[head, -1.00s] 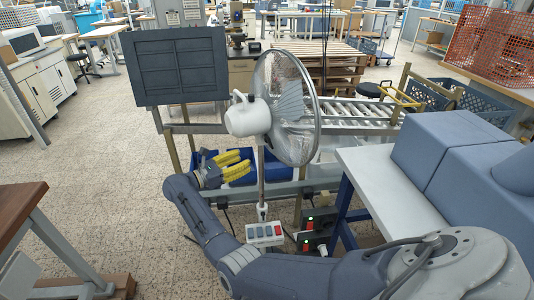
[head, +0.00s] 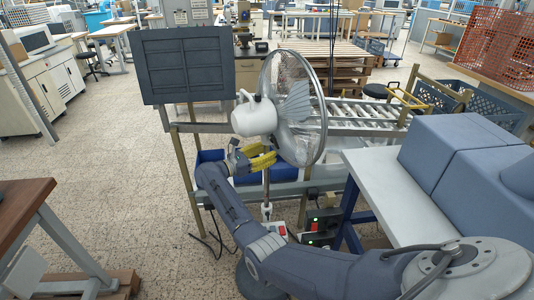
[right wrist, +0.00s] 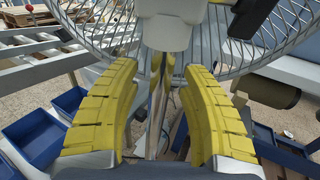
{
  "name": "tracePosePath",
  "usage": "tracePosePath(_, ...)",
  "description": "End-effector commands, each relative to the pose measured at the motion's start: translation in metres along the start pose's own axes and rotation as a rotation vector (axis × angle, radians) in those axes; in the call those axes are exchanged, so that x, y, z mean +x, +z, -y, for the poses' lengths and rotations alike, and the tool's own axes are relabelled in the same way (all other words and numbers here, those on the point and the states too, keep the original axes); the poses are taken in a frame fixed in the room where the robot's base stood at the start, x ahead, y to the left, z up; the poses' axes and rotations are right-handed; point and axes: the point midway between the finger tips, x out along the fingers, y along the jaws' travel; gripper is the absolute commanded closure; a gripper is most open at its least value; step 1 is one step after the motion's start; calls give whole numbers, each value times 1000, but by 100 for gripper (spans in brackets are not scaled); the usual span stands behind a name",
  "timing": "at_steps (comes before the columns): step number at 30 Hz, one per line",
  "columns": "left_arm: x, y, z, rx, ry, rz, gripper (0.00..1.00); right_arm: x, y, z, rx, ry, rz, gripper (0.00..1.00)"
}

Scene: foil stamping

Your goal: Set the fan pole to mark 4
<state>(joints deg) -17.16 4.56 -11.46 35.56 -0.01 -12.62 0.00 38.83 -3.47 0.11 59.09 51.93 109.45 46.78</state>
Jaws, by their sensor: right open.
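The standing fan has a white motor housing (head: 253,117) and a round wire guard (head: 304,108). Its thin metal fan pole (head: 266,186) runs down below the housing. My right gripper (head: 260,156) is at the upper pole, just under the housing. In the right wrist view the yellow fingers of my right gripper (right wrist: 160,78) are open, one on each side of the pole (right wrist: 155,95), with gaps visible. The housing (right wrist: 167,24) is just beyond the fingertips. I cannot make out any marks on the pole. My left gripper is not in view.
A dark panel (head: 185,66) stands left of the fan. Blue bins (right wrist: 36,137) and a roller conveyor (head: 365,112) are behind. A white table (head: 390,200) with blue-grey blocks is at right. The control box with buttons (head: 277,229) is partly hidden by my arm.

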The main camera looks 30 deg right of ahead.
Motion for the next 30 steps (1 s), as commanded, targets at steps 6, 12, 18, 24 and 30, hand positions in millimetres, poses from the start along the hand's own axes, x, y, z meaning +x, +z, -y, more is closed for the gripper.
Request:
tracePosePath(6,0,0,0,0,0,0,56,0,0,0,0,0,0,68)
tracePosePath(12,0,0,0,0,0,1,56,0,0,0,0,0,0,91)
tracePosePath(18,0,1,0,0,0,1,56,0,0,0,0,0,0,100)
tracePosePath(24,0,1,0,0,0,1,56,0,1,0,0,0,-1,100)
tracePosePath(30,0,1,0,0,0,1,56,-2,37,-2,9,2,-2,100)
